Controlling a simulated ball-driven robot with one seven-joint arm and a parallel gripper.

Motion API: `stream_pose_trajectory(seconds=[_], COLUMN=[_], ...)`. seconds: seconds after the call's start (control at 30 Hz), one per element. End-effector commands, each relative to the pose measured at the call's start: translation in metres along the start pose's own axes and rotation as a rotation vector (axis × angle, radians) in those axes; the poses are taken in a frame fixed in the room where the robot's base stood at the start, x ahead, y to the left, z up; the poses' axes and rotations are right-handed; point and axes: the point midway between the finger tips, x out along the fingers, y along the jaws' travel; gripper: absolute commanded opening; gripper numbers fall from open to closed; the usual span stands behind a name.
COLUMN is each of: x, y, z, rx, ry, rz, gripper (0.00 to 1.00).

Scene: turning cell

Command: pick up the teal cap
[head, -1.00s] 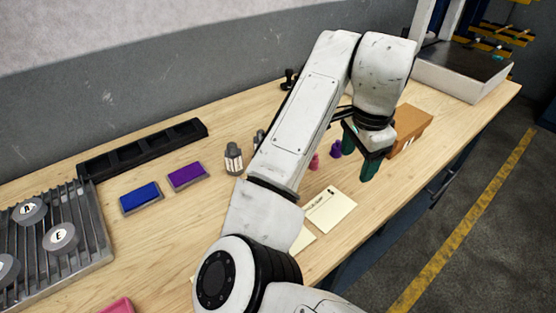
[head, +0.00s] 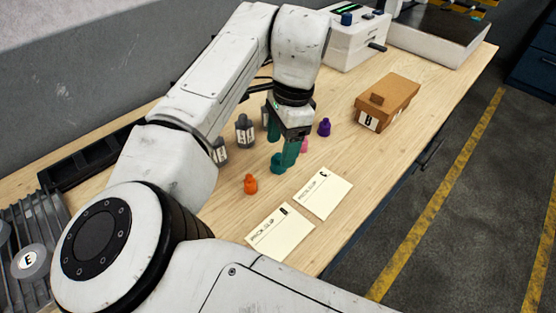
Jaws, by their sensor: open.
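The teal cap (head: 277,164) stands on the wooden bench, with its upper right side partly hidden by my near finger. My gripper (head: 282,151) is open and points down right at the cap. Its two dark green fingers look close above or beside the cap. I cannot tell whether they touch it or stand on both sides of it. Nothing shows held between the fingers.
A pink cap (head: 304,146) is partly hidden just behind the near finger. A purple cap (head: 324,127) stands behind it, an orange cap (head: 250,184) front left. Grey bottles (head: 244,131) stand behind left. Two pick slips (head: 323,194) lie in front. A brown box (head: 397,97) stands right.

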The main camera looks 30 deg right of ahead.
Motion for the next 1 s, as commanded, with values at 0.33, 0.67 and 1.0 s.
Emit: stream_pose_trajectory(seconds=[0.33,0.67,1.0], x=[0.044,0.047,0.046], y=[-0.003,-0.003,-0.003], z=[-0.001,-0.001,-0.001], rx=[0.0,0.0,0.0], ry=[0.0,0.0,0.0], rz=[0.002,0.001,0.001], gripper=[0.67,0.62,0.29])
